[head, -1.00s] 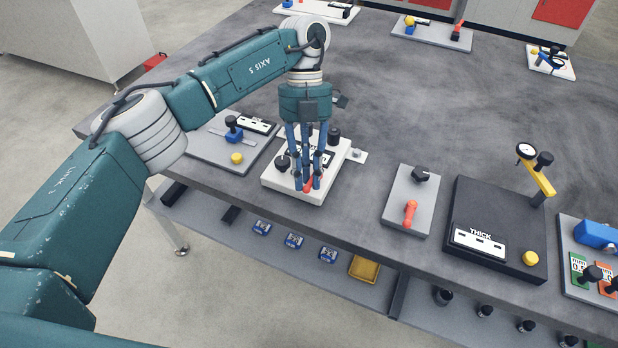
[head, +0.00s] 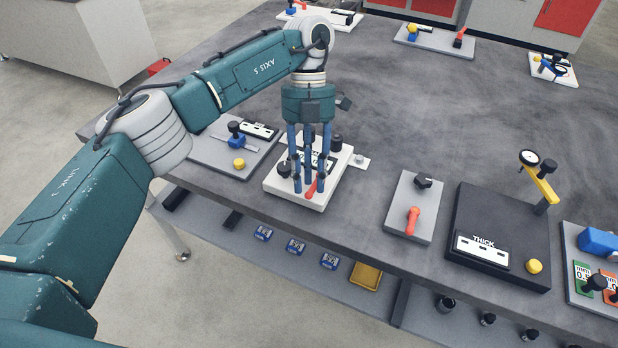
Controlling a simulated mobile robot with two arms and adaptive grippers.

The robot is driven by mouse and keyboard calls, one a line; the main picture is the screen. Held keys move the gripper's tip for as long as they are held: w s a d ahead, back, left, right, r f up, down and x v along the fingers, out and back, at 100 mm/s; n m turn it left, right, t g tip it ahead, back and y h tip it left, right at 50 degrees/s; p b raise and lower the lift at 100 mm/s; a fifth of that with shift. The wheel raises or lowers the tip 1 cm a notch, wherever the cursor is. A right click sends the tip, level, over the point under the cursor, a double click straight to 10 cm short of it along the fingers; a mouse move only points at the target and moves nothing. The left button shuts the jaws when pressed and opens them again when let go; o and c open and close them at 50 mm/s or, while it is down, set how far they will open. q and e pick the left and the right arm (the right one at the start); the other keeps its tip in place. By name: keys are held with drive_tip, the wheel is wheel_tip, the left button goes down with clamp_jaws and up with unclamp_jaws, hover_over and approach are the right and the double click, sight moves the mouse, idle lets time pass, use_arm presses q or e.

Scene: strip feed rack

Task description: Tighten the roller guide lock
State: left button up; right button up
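A white plate (head: 284,193) near the table's front edge carries a small red lever (head: 311,190), a black knob (head: 284,168) on its left and another dark knob (head: 336,143) at its back. I take the red lever to be the roller guide lock, but no label confirms this. My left gripper (head: 308,186) points straight down over this plate, its blue fingers spread and roughly parallel around the lever. The fingers hide part of the lever and the plate's label; I cannot tell whether any finger touches the lever. My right gripper is out of view.
A grey plate with a blue clamp (head: 236,140) and yellow button stands left. To the right are a grey plate with a red handle (head: 413,220) and a black base labelled THICK with a dial gauge (head: 529,158). The table's middle is clear.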

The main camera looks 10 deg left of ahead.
use_arm(q)
drive_tip(key=v, duration=0.6)
drive_tip(key=shift+r, duration=0.4)
drive_tip(key=shift+f, duration=0.1)
idle(0.3)
